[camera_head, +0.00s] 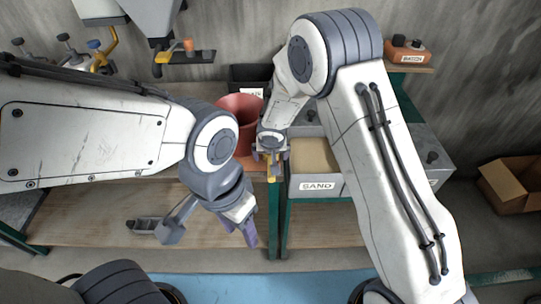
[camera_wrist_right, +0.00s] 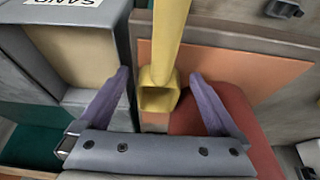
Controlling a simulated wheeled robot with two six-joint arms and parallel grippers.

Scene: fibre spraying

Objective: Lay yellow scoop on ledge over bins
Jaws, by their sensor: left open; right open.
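The yellow scoop (camera_wrist_right: 167,45) shows between the spread purple fingers of my right gripper (camera_wrist_right: 160,95) in the right wrist view, with a gap to each finger. Its hollow square end faces the camera. In the head view my right gripper (camera_head: 271,158) points down beside the sand bin (camera_head: 317,186), with a small yellow part of the scoop (camera_head: 269,165) just below it. My left gripper (camera_head: 246,226) hangs open and empty in front of the bench. My right arm hides part of the bins and wall behind; I cannot make out the ledge clearly.
A red bucket (camera_head: 241,112) stands left of my right gripper, with a black bin (camera_head: 250,78) behind it. A dark tool (camera_head: 146,226) lies on the lower wooden shelf (camera_head: 90,222). An orange block (camera_head: 407,46) sits on a wall shelf. A cardboard box (camera_head: 512,182) is far right.

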